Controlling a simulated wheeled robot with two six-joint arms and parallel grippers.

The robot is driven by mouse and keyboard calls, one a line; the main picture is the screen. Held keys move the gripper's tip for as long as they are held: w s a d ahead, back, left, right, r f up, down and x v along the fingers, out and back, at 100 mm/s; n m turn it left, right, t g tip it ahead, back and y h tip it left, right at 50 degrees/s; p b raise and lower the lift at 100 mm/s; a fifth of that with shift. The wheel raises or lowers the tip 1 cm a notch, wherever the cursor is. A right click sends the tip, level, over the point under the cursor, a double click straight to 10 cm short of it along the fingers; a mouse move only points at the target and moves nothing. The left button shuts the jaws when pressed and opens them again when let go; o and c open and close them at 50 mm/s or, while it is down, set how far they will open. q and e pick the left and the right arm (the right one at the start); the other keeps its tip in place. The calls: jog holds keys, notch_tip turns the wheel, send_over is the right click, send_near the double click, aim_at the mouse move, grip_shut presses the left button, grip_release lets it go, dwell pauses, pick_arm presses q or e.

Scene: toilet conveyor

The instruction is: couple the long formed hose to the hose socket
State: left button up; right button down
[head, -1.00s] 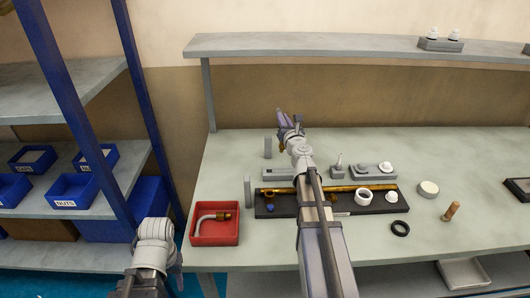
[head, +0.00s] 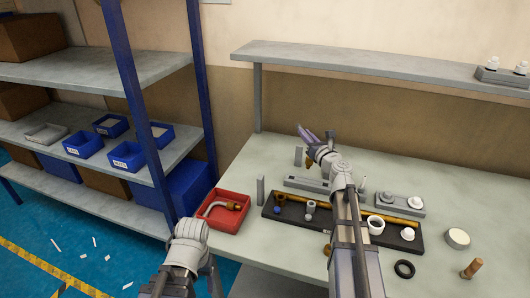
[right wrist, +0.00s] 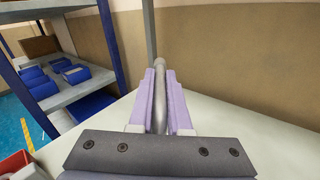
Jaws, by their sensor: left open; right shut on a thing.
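My right gripper (head: 304,133) is above the back left of the workbench in the head view. It is shut on a grey tube (right wrist: 160,110) that lies lengthwise between its purple fingers in the right wrist view. This appears to be the long formed hose; a brass-coloured end (head: 310,163) shows below the gripper in the head view. Most of the hose is hidden by the gripper. Two grey upright posts (head: 261,190) and a low grey block (head: 305,183) stand near it. I cannot tell which fixture is the hose socket. Only my left arm's link shows, at bottom left; its fingers are not visible.
A red bin (head: 232,221) holds a bent grey hose with a brass end (head: 235,206). A black tray (head: 290,217) holds a brass rod, a white ring and small fittings. A black ring (head: 404,268) lies in front. A blue-framed shelf (head: 128,62) stands left.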

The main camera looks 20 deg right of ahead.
jog(key=s+a+n+g+y, duration=0.4)
jog(key=a+n+y, duration=0.2)
jog(key=a+y, duration=0.1)
jog(key=s+a+r+n+g+y+p, duration=0.1)
jog(key=s+a+n+g+y, duration=0.3)
jog(key=a, duration=0.6)
jog(key=n+y, duration=0.1)
jog(key=y, duration=0.1)
jog(key=shift+a+r+n+y, duration=0.15)
jog(key=shift+r+n+y, duration=0.05)
jog(key=shift+n+y, duration=0.2)
notch_tip(320, 180, down, 6)
jog(key=b, duration=0.6)
jog(key=shift+f+b, duration=1.45)
jog(key=shift+r, duration=0.2)
jog(key=shift+r+p, duration=1.1)
jog(key=shift+p, duration=0.2)
jog(key=shift+f+b, duration=1.1)
dwell(0.8)
